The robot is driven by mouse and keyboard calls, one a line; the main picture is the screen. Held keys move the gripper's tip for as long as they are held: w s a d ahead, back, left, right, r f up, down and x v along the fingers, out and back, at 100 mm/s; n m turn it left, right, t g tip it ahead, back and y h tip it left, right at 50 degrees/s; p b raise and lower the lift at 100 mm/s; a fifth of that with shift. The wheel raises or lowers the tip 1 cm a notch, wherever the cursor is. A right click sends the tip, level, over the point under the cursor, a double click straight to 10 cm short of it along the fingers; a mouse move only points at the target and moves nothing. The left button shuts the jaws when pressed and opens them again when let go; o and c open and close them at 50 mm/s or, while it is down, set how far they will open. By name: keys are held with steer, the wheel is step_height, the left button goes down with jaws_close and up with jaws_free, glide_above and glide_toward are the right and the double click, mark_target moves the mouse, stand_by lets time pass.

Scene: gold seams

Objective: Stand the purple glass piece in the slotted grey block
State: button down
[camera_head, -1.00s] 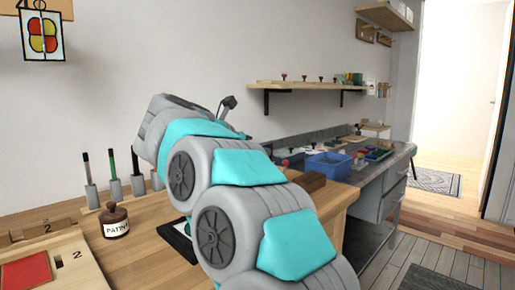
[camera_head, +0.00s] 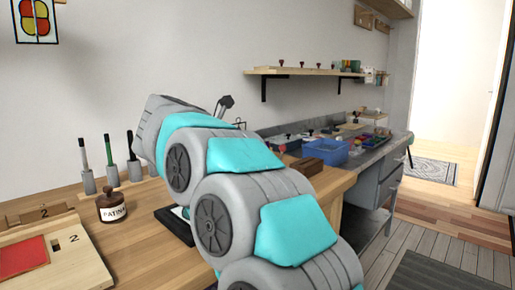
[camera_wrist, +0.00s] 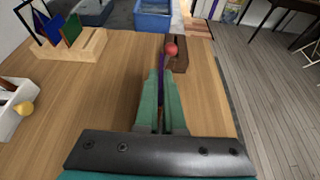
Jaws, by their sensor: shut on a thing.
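In the wrist view my gripper (camera_wrist: 162,84) has green fingers, closed on a thin purple glass piece (camera_wrist: 162,63). The piece shows as a narrow dark purple strip, seen nearly edge-on above the wooden bench. In the head view my arm hides the gripper and the piece. I cannot make out the slotted grey block for certain in either view.
A dark brown block (camera_wrist: 180,60) with a red ball (camera_wrist: 171,50) near it lies just beyond my fingertips. A wooden rack (camera_wrist: 85,47) of coloured glass stands left. A blue bin (camera_wrist: 152,19) is beyond. A patina bottle (camera_head: 111,207) stands on the bench.

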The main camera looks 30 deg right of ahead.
steer(key=shift+s+a+b, duration=0.1)
steer(key=shift+a+b, duration=0.25)
steer(key=shift+b, duration=0.25)
steer(key=shift+b, duration=0.5)
stand_by(1.1)
steer(key=shift+f+b, duration=0.65)
steer(key=shift+b, duration=0.3)
steer(key=shift+b, duration=0.4)
stand_by(0.8)
steer(key=shift+f+b, duration=1.15)
steer(key=shift+b, duration=0.25)
stand_by(0.5)
steer(key=shift+f+b, duration=0.1)
steer(key=shift+b, duration=0.55)
stand_by(0.8)
